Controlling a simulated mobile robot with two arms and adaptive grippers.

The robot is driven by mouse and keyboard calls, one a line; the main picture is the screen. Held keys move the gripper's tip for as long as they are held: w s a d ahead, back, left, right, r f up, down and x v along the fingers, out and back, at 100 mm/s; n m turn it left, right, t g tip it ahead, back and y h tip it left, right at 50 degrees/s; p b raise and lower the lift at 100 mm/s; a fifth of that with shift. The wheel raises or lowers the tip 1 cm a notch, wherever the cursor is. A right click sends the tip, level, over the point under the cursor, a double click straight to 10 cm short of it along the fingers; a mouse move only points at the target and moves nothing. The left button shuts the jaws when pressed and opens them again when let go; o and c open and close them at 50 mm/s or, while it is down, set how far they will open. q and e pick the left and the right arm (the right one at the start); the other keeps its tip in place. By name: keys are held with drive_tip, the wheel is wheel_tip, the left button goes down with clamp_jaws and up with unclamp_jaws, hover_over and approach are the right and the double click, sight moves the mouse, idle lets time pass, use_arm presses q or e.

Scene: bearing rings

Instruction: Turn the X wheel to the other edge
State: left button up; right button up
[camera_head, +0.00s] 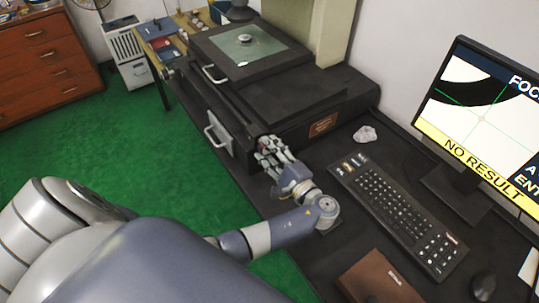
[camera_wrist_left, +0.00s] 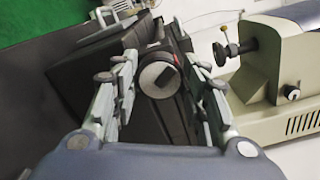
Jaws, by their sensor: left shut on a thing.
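My left gripper (camera_head: 268,148) reaches to the front of the black measuring machine (camera_head: 330,100) in the head view. In the left wrist view its fingertips (camera_wrist_left: 162,64) stand on either side of a round dark knob with a pale face, the X wheel (camera_wrist_left: 157,80). The gripper is shut on the wheel. In the head view the fingers hide the wheel. The stage (camera_head: 205,50) has a glass plate with a small metal ring (camera_head: 245,38) on it. The monitor (camera_head: 485,110) shows a dark arc, green lines and "NO RESULT". My right gripper is out of view.
A keyboard (camera_head: 395,215), a brown box (camera_head: 380,280) and a mouse (camera_head: 483,286) lie on the dark desk. A crumpled clear piece (camera_head: 365,134) lies near the machine. Two white handles (camera_head: 215,140) are on the machine's left side. Green floor is open at left.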

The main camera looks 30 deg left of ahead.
use_arm(q)
drive_tip(key=n+b, duration=0.6)
drive_tip(key=shift+f, duration=0.35)
drive_tip(key=n+b, duration=0.2)
drive_tip(key=b, duration=0.1)
drive_tip(key=shift+n, duration=0.3)
drive_tip(key=shift+r+n+b, duration=0.15)
drive_tip(key=shift+n+b, duration=0.2)
drive_tip(key=shift+n, duration=0.05)
drive_tip(key=shift+r, duration=0.1)
drive_tip(key=o, duration=1.1)
drive_tip(key=shift+c, duration=0.2)
drive_tip(key=v, duration=0.7)
drive_tip(key=shift+d, duration=0.3)
